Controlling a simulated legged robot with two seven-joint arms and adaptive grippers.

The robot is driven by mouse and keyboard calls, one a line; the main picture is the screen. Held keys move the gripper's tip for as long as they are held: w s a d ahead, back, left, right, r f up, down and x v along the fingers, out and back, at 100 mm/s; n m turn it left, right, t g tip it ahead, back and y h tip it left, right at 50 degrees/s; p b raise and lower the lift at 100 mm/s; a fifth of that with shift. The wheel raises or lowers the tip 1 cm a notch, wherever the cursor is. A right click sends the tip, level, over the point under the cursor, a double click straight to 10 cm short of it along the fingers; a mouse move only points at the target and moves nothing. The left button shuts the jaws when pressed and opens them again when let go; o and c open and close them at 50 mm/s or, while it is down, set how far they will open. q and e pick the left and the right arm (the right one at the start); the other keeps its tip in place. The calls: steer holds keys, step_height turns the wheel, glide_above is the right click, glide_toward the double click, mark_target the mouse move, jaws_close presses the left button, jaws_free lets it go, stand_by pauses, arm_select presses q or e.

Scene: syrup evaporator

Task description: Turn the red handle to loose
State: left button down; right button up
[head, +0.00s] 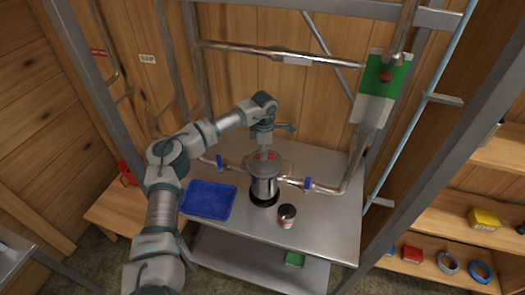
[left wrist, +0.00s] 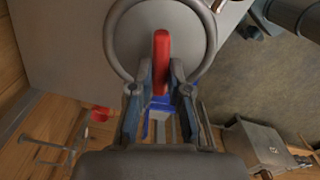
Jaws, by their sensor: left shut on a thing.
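The red handle (left wrist: 161,58) is a straight bar across a round grey metal top (left wrist: 190,28) in the left wrist view. In the head view only bits of the red handle (head: 270,157) show, on top of a shiny metal cylinder (head: 264,187) joined to pipes. My left gripper (head: 264,153) points down onto it from above. In the left wrist view the fingers of my left gripper (left wrist: 160,72) are on either side of the handle's near end, shut on it. The fingertip contact is partly hidden in the head view. My right gripper is in neither view.
A blue tray (head: 208,215) lies left of the cylinder on the metal table (head: 325,222). A dark-lidded jar (head: 287,215) stands to the right in front. Pipes with blue valve handles (head: 307,183) run beside the cylinder. A green and white panel (head: 378,95) hangs at the right.

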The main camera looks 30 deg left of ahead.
arm_select(q)
steer(key=shift+w+d+r+n+p, duration=0.15)
steer(key=shift+n+p, duration=0.15)
steer(key=shift+n, duration=0.6)
steer(key=shift+n+p, duration=0.3)
steer(key=shift+n, duration=0.6)
steer(key=n+p, duration=0.1)
steer(key=n, duration=0.4)
steer(key=shift+d+r, duration=0.1)
steer(key=n+p, duration=0.1)
steer(key=n, duration=0.5)
steer(key=shift+w+p, duration=0.1)
steer(key=shift+p, duration=0.3)
steer(key=n+p, duration=0.1)
steer(key=n, duration=0.5)
steer(key=n+p, duration=0.1)
steer(key=n, duration=0.2)
steer(key=shift+n, duration=0.4)
steer(key=shift+n+p, duration=0.55)
steer(key=shift+n, duration=1.05)
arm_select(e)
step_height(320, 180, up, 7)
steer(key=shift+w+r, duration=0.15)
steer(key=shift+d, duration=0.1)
